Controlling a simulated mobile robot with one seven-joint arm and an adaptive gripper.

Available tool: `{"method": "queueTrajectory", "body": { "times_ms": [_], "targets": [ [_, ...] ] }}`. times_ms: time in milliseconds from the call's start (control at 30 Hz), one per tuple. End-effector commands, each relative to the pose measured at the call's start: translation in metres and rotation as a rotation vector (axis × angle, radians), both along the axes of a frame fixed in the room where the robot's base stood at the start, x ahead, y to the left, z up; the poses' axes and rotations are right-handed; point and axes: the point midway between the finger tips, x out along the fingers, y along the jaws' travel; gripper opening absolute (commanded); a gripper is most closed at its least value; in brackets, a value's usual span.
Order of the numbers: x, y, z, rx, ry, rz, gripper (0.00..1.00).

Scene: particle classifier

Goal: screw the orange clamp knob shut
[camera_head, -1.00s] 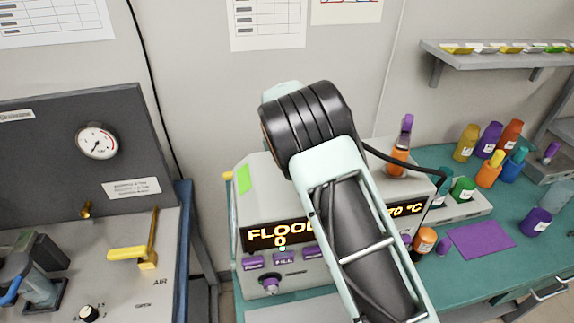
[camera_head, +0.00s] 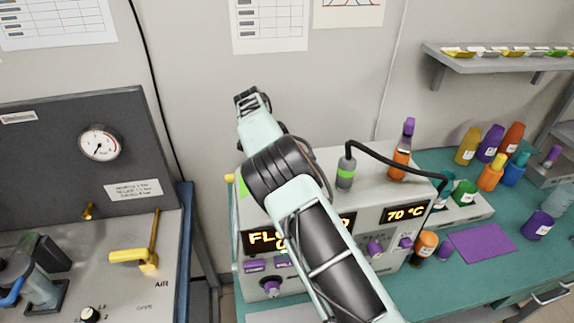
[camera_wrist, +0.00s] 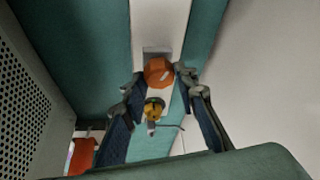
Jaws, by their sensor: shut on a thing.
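The orange clamp knob (camera_wrist: 158,71) shows in the wrist view, in front of a pale upright strip. My gripper (camera_wrist: 160,76) has one fingertip on each side of it and is shut on it. A yellow brass-like fitting with a thin metal rod (camera_wrist: 153,108) lies just below the knob, between the fingers. How far the knob is turned cannot be told. In the head view my arm reaches over the grey machine (camera_head: 330,180), and both my gripper and the knob are out of sight.
In the wrist view a perforated grey panel (camera_wrist: 25,100) stands at left, and part of an orange object (camera_wrist: 82,156) shows at lower left. In the head view a cabled probe (camera_head: 345,172) and an orange bottle (camera_head: 399,164) stand on the machine.

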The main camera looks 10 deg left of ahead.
Motion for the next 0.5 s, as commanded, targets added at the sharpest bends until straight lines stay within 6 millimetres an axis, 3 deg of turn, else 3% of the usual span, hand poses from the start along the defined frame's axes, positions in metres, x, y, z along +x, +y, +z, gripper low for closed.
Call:
{"method": "queueTrajectory", "body": {
  "times_ms": [500],
  "targets": [
    [0.0002, 0.0007, -0.0005, 0.003, 0.002, -0.134, 0.03]
  ]
}}
